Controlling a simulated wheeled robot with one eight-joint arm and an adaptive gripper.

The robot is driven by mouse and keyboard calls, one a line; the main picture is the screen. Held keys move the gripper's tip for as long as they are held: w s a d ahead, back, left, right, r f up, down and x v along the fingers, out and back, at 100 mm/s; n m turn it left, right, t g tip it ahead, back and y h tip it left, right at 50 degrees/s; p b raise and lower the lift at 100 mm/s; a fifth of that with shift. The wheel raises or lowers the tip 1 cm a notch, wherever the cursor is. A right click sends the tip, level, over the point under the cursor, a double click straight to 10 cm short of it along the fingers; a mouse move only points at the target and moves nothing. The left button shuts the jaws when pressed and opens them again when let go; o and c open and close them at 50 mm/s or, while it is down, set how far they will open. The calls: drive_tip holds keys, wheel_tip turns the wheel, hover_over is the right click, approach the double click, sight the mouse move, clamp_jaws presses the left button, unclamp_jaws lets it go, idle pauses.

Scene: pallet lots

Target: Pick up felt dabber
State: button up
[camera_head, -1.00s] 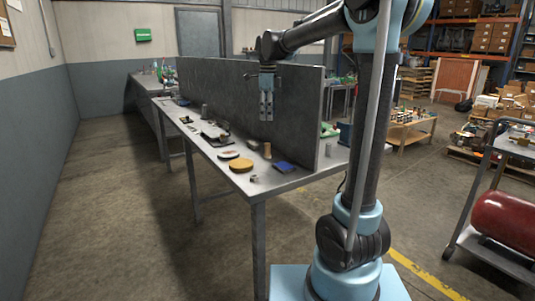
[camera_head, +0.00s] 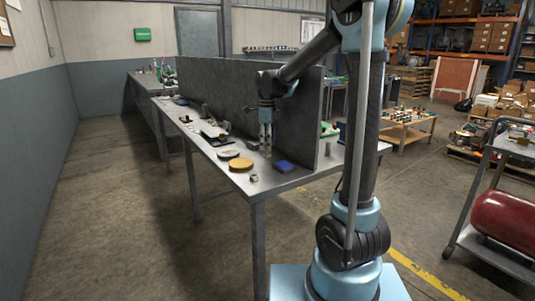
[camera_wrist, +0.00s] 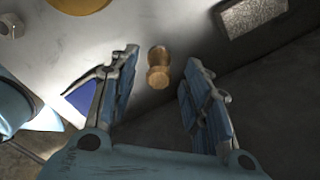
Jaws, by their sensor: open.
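A small tan-brown waisted piece, which looks like the felt dabber (camera_wrist: 158,68), stands on the table between my gripper's fingers in the wrist view. My gripper (camera_wrist: 160,90) is open, with a finger on each side of the piece and visible gaps. In the head view my gripper (camera_head: 265,148) points down over the table in front of the grey upright panel. The dabber is mostly hidden behind the fingers there.
A yellow disc (camera_head: 241,164), a blue pad (camera_head: 284,167) and a small metal nut (camera_head: 253,178) lie nearby on the grey table (camera_head: 272,186). The upright panel (camera_head: 300,120) stands close behind. A grey textured block (camera_wrist: 250,14) lies near the panel in the wrist view.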

drive_tip(key=shift+f, duration=1.2)
drive_tip(key=shift+c, duration=0.6)
clamp_jaws()
drive_tip(key=shift+r, duration=0.1)
